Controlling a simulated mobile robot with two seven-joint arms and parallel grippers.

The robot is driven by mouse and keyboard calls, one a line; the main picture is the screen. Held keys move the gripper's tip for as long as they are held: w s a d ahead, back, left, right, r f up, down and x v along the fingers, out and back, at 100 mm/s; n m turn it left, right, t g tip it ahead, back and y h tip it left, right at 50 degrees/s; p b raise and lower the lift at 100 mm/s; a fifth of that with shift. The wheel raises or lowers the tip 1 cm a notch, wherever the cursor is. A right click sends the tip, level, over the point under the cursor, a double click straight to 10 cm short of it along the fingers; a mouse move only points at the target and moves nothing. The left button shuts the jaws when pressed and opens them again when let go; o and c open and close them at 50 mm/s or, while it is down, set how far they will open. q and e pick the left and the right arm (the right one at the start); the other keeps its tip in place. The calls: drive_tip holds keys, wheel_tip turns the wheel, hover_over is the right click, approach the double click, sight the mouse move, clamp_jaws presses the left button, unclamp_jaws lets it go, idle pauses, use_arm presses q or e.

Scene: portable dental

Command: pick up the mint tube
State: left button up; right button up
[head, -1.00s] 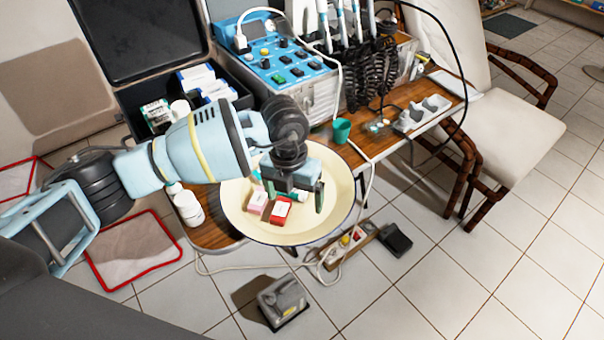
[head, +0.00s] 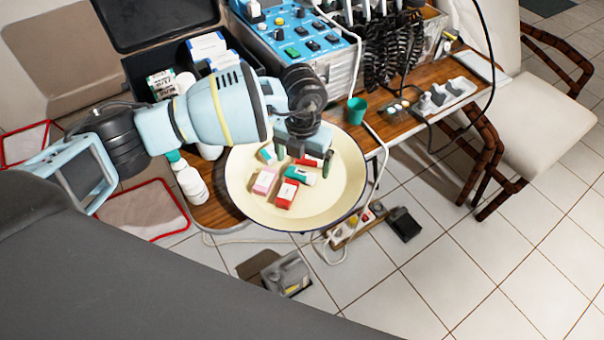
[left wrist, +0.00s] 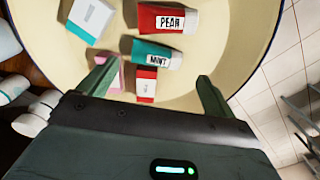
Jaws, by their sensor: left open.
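The mint tube (left wrist: 157,54) is teal with a white label reading MINT and a white end. It lies in the cream basin, between a red tube marked PEAR and a small red box in the left wrist view. In the head view the mint tube (head: 300,174) lies just below my left gripper (head: 303,168). My left gripper (left wrist: 153,82) is open, its two fingers apart above the basin, with nothing between them held. My right gripper is not in view.
The cream basin (head: 335,205) also holds the PEAR tube (left wrist: 168,18), a red box (left wrist: 146,85), a pink box (head: 265,181) and a teal-and-white box (left wrist: 90,18). White bottles (head: 192,185) stand left of the basin. A green cup (head: 356,110) stands behind it.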

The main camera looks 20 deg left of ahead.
sight(301, 171)
use_arm(q)
drive_tip(key=shift+w+a+f, duration=0.1)
drive_tip(key=shift+a+f, duration=0.05)
drive_tip(key=shift+f, duration=1.05)
drive_tip(key=shift+w+a+f, duration=0.1)
drive_tip(key=shift+f, duration=1.05)
drive_tip(key=shift+c, duration=0.4)
drive_tip(key=c, duration=1)
